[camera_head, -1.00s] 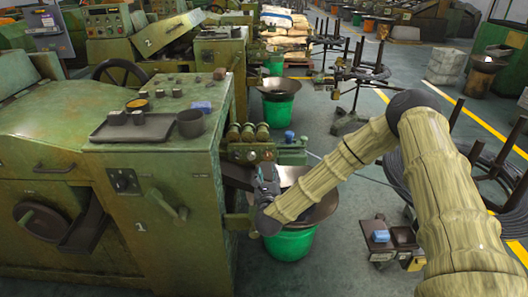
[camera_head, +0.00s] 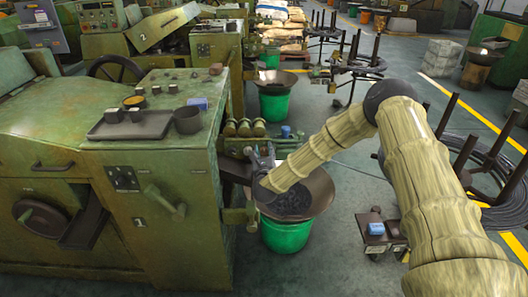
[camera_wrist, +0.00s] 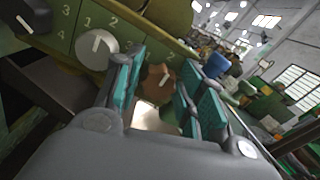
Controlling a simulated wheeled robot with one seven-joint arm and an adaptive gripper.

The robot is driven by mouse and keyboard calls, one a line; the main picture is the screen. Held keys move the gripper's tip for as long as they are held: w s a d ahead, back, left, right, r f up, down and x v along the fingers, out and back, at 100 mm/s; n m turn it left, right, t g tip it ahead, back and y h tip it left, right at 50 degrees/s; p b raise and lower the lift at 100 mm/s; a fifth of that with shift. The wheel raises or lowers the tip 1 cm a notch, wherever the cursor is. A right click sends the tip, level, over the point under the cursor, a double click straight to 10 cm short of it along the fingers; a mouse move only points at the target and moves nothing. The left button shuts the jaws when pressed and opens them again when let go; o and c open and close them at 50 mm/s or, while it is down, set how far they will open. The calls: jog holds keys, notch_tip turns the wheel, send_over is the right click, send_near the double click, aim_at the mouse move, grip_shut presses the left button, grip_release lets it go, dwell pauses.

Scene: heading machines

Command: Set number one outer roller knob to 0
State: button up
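Machine number one, marked "1" (camera_head: 139,223), is the green machine at the left in the head view. My gripper (camera_head: 262,158) is at its right side, below the rollers (camera_head: 245,128). In the wrist view, my gripper (camera_wrist: 160,88) is open, with teal pads on its fingers. A brown knob with a pale pointer line (camera_wrist: 157,82) shows between the fingers; contact is not clear. A silver knob (camera_wrist: 97,42) with a white pointer sits left of it by printed numbers. A dark knob (camera_wrist: 27,18) is farther left. Which is the outer roller knob is unclear.
A dark bowl on a green bucket (camera_head: 290,232) stands under my gripper. A blue part (camera_head: 285,132) sits right of the rollers; a blue part also shows in the wrist view (camera_wrist: 216,65). Wire coils (camera_head: 490,185) lie right of my arm.

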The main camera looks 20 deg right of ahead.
jog(key=c, duration=0.7)
jog(key=shift+c, duration=0.2)
